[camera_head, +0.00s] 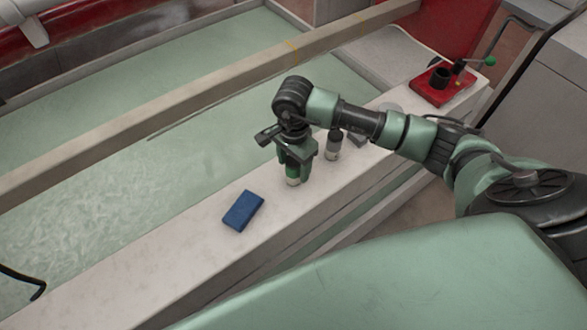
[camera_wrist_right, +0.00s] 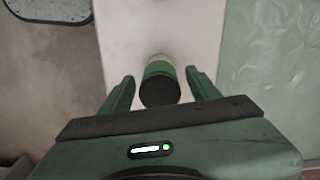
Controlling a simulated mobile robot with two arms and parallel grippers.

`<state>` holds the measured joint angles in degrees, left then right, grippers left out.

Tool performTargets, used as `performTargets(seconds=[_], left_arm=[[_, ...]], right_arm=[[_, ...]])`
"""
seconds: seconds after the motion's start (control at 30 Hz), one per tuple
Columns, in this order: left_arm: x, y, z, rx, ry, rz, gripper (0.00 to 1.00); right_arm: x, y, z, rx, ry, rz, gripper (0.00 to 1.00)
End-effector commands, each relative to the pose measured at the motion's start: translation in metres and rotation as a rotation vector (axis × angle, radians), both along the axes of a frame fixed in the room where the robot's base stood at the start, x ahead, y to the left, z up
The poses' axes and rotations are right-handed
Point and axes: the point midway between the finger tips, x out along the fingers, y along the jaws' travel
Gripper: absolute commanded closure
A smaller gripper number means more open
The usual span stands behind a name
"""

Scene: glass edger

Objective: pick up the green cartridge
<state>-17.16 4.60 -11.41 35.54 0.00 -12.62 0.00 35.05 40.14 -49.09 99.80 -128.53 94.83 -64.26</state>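The green cartridge (camera_head: 292,174) stands upright on the pale ledge, with a whitish lower part and a dark top. In the right wrist view the cartridge (camera_wrist_right: 160,84) lies between the tips of my right gripper (camera_wrist_right: 160,88). The fingers are spread, with a visible gap on each side of it. In the head view my right gripper (camera_head: 295,158) points down over the cartridge and hides its upper part. My left gripper is not in view.
A blue block (camera_head: 243,211) lies on the ledge (camera_head: 190,245) left of the cartridge. A grey bottle-like item (camera_head: 333,147) stands close behind my gripper. A red fixture (camera_head: 440,85) sits at the ledge's far end. Greenish water or glass fills the trough (camera_head: 130,190).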

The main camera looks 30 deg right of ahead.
Motion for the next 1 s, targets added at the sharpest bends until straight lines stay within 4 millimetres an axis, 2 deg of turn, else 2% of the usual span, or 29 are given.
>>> performTargets(seconds=[0.03,0.2,0.47,0.67,0.87,1.0], left_arm=[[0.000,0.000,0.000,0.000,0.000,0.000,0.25],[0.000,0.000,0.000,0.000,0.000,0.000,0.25],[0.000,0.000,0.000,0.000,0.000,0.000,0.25],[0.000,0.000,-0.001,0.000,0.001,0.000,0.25],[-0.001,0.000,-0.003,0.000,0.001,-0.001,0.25],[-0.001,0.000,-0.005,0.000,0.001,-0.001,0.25]], right_arm=[[0.000,0.000,0.000,0.000,0.000,0.000,0.55],[0.000,0.000,0.000,0.000,0.000,0.000,1.00],[0.000,0.000,0.001,0.000,-0.001,0.000,1.00],[0.001,0.000,0.013,0.000,-0.003,0.000,1.00],[0.002,0.000,0.048,0.000,-0.007,0.001,1.00],[0.002,-0.001,0.087,0.000,-0.009,0.001,1.00]])
